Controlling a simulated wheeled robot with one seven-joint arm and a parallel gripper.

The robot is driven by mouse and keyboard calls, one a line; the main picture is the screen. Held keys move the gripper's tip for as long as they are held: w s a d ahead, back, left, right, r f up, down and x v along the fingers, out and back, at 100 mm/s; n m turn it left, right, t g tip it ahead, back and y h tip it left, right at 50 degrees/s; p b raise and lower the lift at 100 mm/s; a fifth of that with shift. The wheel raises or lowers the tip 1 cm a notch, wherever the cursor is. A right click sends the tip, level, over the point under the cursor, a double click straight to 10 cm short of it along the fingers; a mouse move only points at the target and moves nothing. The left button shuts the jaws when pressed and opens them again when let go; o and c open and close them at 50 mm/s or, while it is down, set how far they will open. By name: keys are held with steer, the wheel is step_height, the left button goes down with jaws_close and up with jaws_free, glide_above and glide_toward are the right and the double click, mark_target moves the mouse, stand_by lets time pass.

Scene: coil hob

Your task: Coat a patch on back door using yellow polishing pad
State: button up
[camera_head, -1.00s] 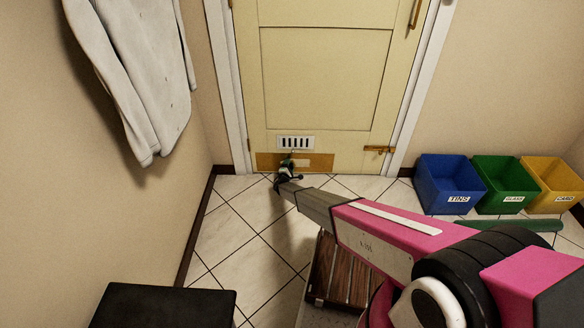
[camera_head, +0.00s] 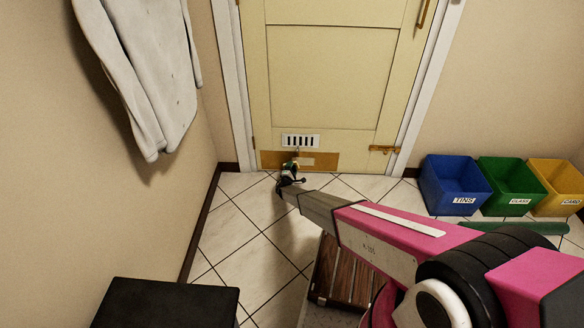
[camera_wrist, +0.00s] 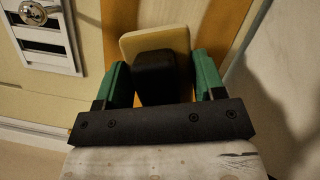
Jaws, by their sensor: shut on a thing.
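The back door (camera_head: 340,75) is cream and closed, with a brass-coloured plate (camera_head: 270,160) along its bottom. A pale rectangular patch (camera_head: 309,162) shows on that plate, partly hidden by my gripper. My gripper (camera_head: 289,170) is low in front of the plate. In the wrist view, my gripper (camera_wrist: 160,82) has its green fingers shut on the black grip of the yellow polishing pad (camera_wrist: 154,42). The pad's flat pale face is turned toward the door, over the patch area. I cannot tell whether the pad touches the door.
A white vent (camera_head: 300,141) sits just above the plate. Blue (camera_head: 455,187), green (camera_head: 512,187) and yellow (camera_head: 558,187) bins stand at the right. A wooden slatted thing (camera_head: 345,275) is under my arm. A black box (camera_head: 165,304) stands front left. A pale garment hangs at left.

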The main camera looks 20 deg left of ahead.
steer(key=shift+s+d, duration=0.25)
steer(key=shift+s, duration=0.75)
steer(key=s, duration=0.3)
steer(key=shift+d, duration=0.35)
